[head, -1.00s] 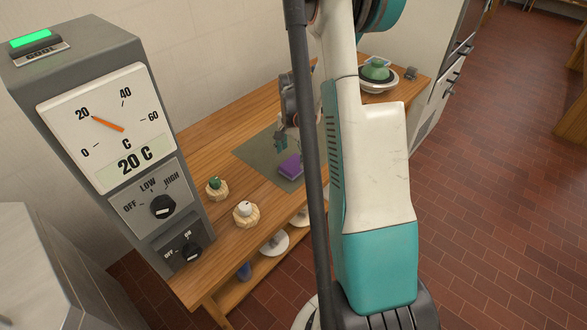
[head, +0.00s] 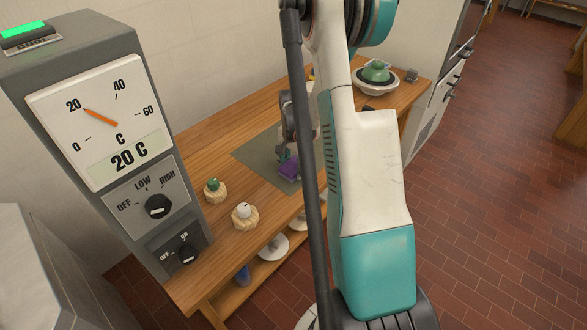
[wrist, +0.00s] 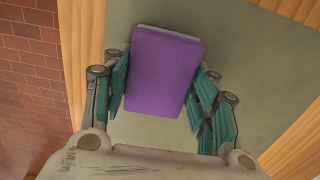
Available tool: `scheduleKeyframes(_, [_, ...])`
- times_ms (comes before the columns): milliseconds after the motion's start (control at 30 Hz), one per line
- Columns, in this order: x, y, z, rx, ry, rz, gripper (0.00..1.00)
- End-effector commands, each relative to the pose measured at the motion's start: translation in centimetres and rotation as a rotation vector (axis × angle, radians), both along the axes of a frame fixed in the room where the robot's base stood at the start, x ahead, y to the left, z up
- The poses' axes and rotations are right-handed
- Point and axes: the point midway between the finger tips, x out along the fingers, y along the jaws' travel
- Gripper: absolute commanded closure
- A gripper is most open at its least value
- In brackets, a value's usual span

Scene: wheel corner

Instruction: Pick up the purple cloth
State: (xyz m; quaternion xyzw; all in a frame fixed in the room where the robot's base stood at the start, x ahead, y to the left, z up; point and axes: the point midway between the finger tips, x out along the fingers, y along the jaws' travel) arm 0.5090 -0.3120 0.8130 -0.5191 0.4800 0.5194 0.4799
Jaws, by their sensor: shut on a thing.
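The purple cloth (head: 289,170), a folded block, is on the grey-green mat (head: 254,152) on the wooden table in the head view. In the wrist view the purple cloth (wrist: 163,72) sits between the teal fingers of my gripper (wrist: 160,95). The fingers press on its left and right sides, so my gripper (head: 286,158) is shut on it. I cannot tell whether the cloth is clear of the mat. My arm hides part of the mat and table in the head view.
Two small wooden stands, one with a green ball (head: 213,184) and one with a white ball (head: 243,210), are near the table's left end. A grey control cabinet (head: 110,110) stands at the left. A bowl with a green thing (head: 376,78) is at the far end.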

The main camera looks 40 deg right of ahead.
Motion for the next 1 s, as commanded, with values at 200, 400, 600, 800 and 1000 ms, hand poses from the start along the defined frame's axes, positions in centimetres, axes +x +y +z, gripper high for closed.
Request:
scheduleKeyframes(200, [0.0, 0.0, 0.0, 0.0, 0.0, 0.0, 0.74])
scheduleKeyframes(400, [0.0, 0.0, 1.1, 0.0, 0.0, 0.0, 0.74])
scheduleKeyframes(600, [0.0, 0.0, 4.4, 0.0, 0.0, 0.0, 0.74])
scheduleKeyframes(800, [0.0, 0.0, 9.9, 0.0, 0.0, 0.0, 0.74])
scheduleKeyframes(1000, [0.0, 0.0, 15.1, 0.0, 0.0, 0.0, 0.74])
